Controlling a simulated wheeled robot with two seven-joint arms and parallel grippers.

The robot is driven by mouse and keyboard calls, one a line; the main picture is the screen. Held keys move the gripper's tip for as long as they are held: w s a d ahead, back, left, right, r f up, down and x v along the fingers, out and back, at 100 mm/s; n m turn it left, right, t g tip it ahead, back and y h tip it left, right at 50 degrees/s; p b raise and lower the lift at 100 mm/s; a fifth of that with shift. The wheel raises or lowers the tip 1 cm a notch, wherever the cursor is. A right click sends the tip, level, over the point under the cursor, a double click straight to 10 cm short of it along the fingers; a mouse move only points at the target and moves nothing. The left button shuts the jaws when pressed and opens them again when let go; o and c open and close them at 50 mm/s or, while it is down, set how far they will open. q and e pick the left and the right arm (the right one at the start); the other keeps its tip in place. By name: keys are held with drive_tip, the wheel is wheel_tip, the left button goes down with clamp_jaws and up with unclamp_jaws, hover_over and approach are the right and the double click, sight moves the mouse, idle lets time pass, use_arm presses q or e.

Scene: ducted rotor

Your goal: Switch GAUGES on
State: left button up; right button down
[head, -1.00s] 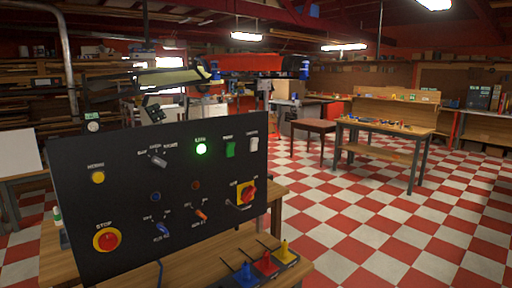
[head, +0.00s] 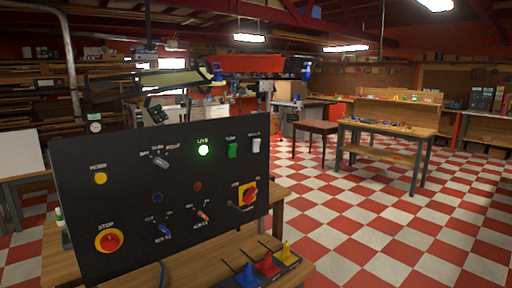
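A black control panel (head: 120,200) stands upright on a wooden bench at the left. The small labels are mostly too blurred to read, so I cannot tell for certain which control is GAUGES. The top row has a grey selector knob (head: 160,162), a lit green lamp (head: 203,150), a green rocker (head: 232,151) and a white rocker (head: 256,145). Below are a blue toggle (head: 165,230), an orange toggle (head: 203,216) and a red rotary switch on a yellow plate (head: 249,195). Neither of my grippers is in view.
A yellow button (head: 100,179) and a red STOP button (head: 109,241) sit at the panel's left. Blue, red and yellow pieces (head: 267,265) stand on the bench before it. A table (head: 390,140) stands further back; the checkered floor between is clear.

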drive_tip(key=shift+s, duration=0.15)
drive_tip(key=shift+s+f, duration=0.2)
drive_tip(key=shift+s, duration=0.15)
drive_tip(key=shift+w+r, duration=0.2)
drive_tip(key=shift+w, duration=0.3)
